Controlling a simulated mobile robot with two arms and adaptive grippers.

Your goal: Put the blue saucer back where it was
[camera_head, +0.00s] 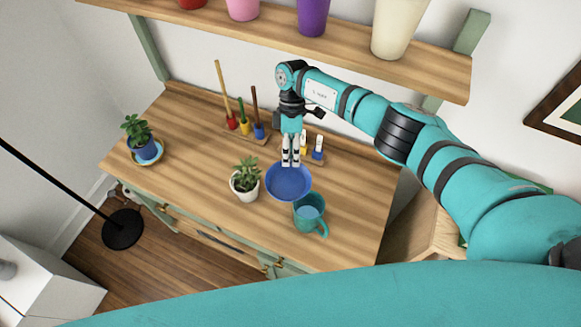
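The blue saucer (288,184) is a round, shallow dish over the middle right of the wooden desktop, between a small potted succulent and a teal mug. My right gripper (291,163) points down at its far rim. The two pale fingers are close together, and their tips meet the rim, so it looks shut on the saucer. The saucer seems to be just above the wood, but its exact height is hard to tell. My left gripper is not in view.
The succulent (245,181) stands left of the saucer, the mug (309,214) at its lower right. Behind are a peg rack (247,134) and small bottles (318,149). A plant (140,137) on a saucer stands far left. A shelf (290,36) with pots hangs above.

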